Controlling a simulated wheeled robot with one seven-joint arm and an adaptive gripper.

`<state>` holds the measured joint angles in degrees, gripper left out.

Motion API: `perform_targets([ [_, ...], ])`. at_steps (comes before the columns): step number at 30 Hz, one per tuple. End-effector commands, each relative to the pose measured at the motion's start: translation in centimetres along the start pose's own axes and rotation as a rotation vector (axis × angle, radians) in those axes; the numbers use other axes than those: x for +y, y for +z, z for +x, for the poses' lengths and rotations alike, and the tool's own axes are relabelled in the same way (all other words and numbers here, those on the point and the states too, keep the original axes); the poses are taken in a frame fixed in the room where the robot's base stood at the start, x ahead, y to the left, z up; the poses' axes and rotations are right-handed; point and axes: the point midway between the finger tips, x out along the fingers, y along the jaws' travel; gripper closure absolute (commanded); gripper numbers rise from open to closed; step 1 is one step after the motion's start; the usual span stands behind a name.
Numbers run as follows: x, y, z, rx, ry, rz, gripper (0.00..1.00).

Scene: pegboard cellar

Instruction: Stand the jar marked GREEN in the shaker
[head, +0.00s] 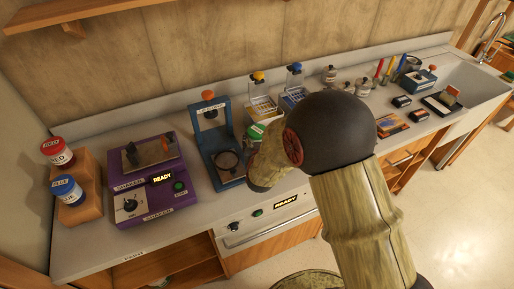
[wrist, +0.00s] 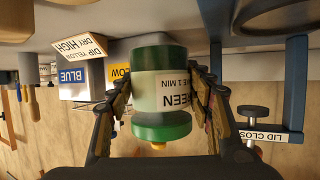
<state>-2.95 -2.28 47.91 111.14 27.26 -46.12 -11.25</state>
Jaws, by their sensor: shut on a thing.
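The jar marked GREEN (wrist: 160,90) has a green lid, a green base and a white label. In the wrist view my gripper (wrist: 163,92) is shut on it, one finger on each side. The jar looks upside down in this picture. In the head view the green lid (head: 257,130) shows just beside my arm, which hides the rest of the jar and my fingers. The purple shaker (head: 150,200) stands on the bench to the left, with a clamp plate on top, a black knob and a lit READY display.
A blue stand (head: 222,118) with a round holder is between the shaker and my arm. A red-lidded jar (head: 57,152) and a blue-lidded jar (head: 67,190) sit on a stepped wooden block (head: 90,200) at left. Small bottles and boxes line the bench at right.

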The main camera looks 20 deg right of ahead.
Motion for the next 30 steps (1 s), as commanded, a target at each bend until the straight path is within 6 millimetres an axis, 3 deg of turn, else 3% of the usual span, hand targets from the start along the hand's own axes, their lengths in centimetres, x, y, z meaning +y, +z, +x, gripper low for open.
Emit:
perform_targets([
  [5, -0.1, 0.4, 1.0, 0.003, 0.0, 0.001, 0.86],
  [12, -0.1, 3.2, 2.2, 0.002, 0.0, 0.001, 0.86],
  [23, -0.1, 3.4, 2.3, 0.004, 0.0, 0.001, 0.86],
  [24, -0.1, 3.6, 2.3, 0.001, 0.0, 0.001, 0.48],
  [30, -0.1, 3.5, 2.2, 0.001, 0.0, 0.001, 0.37],
])
